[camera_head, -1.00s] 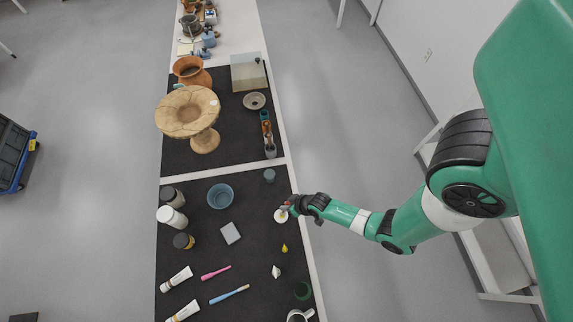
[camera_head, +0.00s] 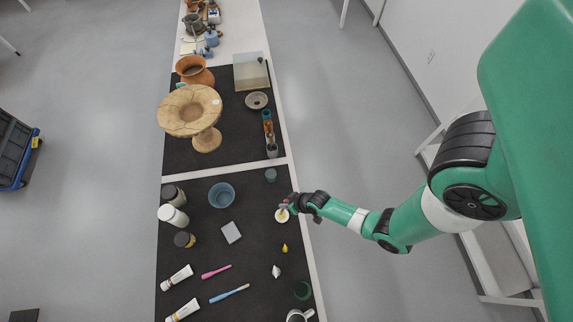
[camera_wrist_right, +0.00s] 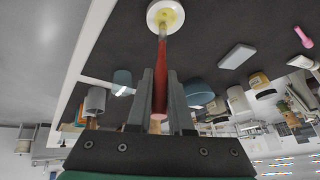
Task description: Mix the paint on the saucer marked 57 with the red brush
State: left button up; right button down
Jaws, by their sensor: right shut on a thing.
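A small white saucer (camera_head: 281,217) with yellow paint in it lies on the dark mat near its right edge. I cannot read any number on it. My right gripper (camera_head: 290,207) is just above and beside the saucer. In the right wrist view its fingers are shut on the red brush (camera_wrist_right: 161,62). The brush points away from the fingers, and its tip reaches the paint in the saucer (camera_wrist_right: 152,17). I cannot tell how firmly the tip touches. My left gripper is not in view.
A blue bowl (camera_head: 221,196), a grey block (camera_head: 231,233) and a small grey-blue cup (camera_head: 271,175) stand nearby. A yellow blob (camera_head: 285,248), a white piece (camera_head: 276,271) and a green cup (camera_head: 303,290) lie nearer the front. Jars and tubes line the left side.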

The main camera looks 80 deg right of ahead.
jog(key=shift+s+d, duration=0.1)
jog(key=shift+d, duration=0.05)
dwell(1.1)
jog(key=shift+s+a+p, duration=0.25)
jog(key=shift+a+p, duration=0.25)
jog(key=shift+a, duration=0.75)
